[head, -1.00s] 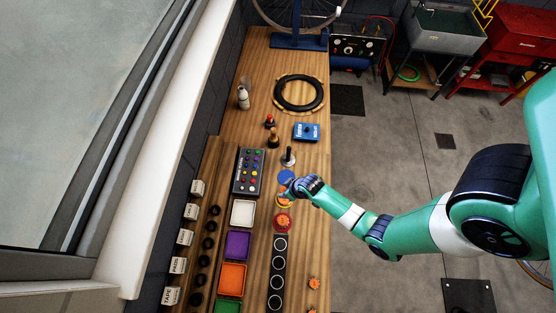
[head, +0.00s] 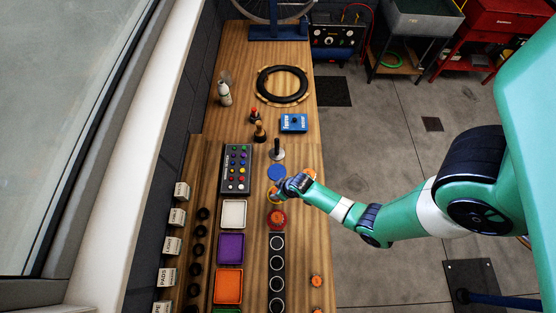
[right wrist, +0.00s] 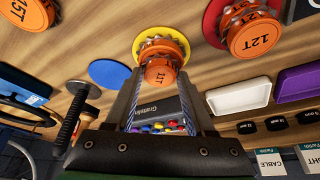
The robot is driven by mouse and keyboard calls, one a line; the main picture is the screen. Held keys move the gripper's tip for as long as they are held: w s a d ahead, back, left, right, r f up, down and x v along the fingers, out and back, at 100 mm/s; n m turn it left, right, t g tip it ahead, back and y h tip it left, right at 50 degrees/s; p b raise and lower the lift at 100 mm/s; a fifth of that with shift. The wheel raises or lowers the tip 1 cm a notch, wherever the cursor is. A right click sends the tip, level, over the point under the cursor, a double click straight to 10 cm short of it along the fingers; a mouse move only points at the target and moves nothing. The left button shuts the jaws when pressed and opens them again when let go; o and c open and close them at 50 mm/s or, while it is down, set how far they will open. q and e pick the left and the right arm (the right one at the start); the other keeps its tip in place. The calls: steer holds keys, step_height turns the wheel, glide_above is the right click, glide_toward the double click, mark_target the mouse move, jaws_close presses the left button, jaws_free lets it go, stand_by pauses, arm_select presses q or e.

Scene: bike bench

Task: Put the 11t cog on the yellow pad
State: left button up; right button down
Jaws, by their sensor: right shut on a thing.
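The orange 11T cog (right wrist: 160,74), with a toothed metal ring, is between the fingers of my right gripper (right wrist: 160,108). The gripper is shut on it. The cog is over the yellow pad (right wrist: 143,47), whose rim shows around it; I cannot tell for certain whether it touches. In the head view my right gripper (head: 278,191) covers most of the yellow pad and the cog. My left gripper is not in view.
A 12T cog (right wrist: 254,40) sits on the red pad (right wrist: 211,22) beside it. The blue pad (right wrist: 109,73) is empty. An upright black-handled tool (head: 277,150) stands close by. White (head: 233,213) and purple (head: 230,247) trays lie left.

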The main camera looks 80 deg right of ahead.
steer(key=shift+f, duration=0.15)
steer(key=shift+c, duration=1.3)
jaws_free()
steer(key=p+v, duration=0.5)
steer(key=v, duration=0.3)
steer(key=shift+w, duration=0.1)
